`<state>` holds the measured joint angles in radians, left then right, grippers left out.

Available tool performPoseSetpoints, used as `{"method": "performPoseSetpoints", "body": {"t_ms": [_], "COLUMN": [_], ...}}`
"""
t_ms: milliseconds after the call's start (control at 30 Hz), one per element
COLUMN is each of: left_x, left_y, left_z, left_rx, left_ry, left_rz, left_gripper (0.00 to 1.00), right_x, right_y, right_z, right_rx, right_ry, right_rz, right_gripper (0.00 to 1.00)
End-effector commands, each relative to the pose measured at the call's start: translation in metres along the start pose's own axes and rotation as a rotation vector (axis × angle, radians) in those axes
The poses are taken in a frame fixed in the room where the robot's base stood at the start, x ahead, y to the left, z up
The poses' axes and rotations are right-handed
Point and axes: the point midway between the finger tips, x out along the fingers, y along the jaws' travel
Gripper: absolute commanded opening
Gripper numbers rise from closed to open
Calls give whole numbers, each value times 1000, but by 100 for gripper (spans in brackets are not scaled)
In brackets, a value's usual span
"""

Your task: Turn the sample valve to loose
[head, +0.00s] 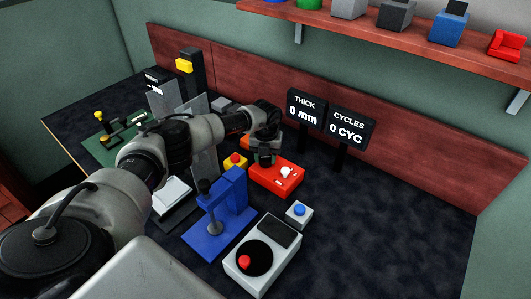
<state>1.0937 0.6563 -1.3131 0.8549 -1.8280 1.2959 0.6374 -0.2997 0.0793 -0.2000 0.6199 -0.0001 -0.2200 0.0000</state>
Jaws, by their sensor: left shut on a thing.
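A red box (284,182) stands on the dark tabletop near the middle, with a white knob (286,171) on its top. My left gripper (266,159) reaches in from the left, points down and is at the back left part of the red box. It is shut on a small part there, which I take to be the sample valve; the fingers and wrist hide most of it, so its shape and turn position cannot be told. My right gripper is not in view.
A blue press-like stand (236,190) and a yellow block with a red button (235,162) are close by. In front are a grey control box (277,262) and a blue button box (299,212). Two signs (348,127) stand behind. The tabletop at right is clear.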

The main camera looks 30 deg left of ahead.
Motion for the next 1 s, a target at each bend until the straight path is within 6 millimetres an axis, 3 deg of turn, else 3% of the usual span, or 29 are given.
{"method": "performPoseSetpoints", "body": {"t_ms": [600,1000], "left_x": [-4,-3], "left_y": [-2,-2], "left_z": [2,3], "left_rx": [-558,-759], "left_ry": [-4,-6], "left_rz": [-2,-4], "left_gripper": [19,19], "right_x": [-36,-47], "right_y": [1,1], "right_z": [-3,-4], "right_rx": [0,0], "right_ry": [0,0], "right_rz": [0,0], "right_gripper": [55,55]}}
